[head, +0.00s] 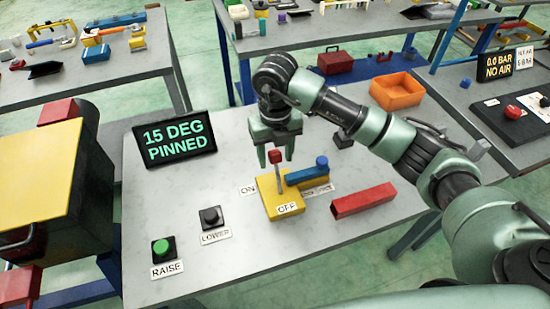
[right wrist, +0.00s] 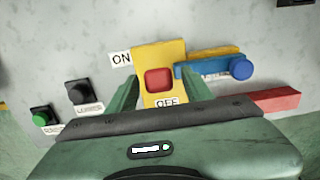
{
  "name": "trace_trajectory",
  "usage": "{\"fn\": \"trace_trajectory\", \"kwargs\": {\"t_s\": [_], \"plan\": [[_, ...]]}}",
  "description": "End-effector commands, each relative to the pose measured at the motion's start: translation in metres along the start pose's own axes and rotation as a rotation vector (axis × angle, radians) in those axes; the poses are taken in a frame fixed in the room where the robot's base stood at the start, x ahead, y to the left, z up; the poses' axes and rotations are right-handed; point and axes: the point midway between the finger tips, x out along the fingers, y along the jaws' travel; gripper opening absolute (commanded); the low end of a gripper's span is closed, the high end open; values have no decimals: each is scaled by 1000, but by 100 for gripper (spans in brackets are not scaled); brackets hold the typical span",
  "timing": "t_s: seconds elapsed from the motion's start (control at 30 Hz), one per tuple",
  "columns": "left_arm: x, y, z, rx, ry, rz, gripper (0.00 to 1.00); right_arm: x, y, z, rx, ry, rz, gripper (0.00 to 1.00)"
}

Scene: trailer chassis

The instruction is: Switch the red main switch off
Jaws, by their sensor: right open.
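The red main switch (head: 276,158) is a red knob on a thin lever that rises from a yellow base (head: 283,205). The base carries an ON label on its far left side and an OFF label at its near end. In the right wrist view the red knob (right wrist: 159,80) shows from above, between the two fingers. My right gripper (head: 275,160) is open, pointing down, with its fingertips around or just above the knob; I cannot tell whether they touch it. My left gripper is in neither view.
A blue handle (head: 308,174) lies right beside the yellow base. A red bar (head: 363,200), a black LOWER button (head: 211,216) and a green RAISE button (head: 162,247) are nearby. A display (head: 174,139) reads "15 DEG PINNED". An orange bin (head: 397,91) stands at the back right.

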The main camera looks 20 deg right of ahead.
Motion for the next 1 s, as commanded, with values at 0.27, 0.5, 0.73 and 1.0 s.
{"fn": "trace_trajectory", "kwargs": {"t_s": [0.27,0.5,0.73,1.0], "plan": [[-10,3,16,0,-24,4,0,28,0,0,1,1,0,51],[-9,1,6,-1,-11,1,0,31,0,0,0,0,0,51],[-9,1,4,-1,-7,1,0,30,0,0,0,0,1,0],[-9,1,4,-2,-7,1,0,30,0,0,1,-1,0,0]]}}
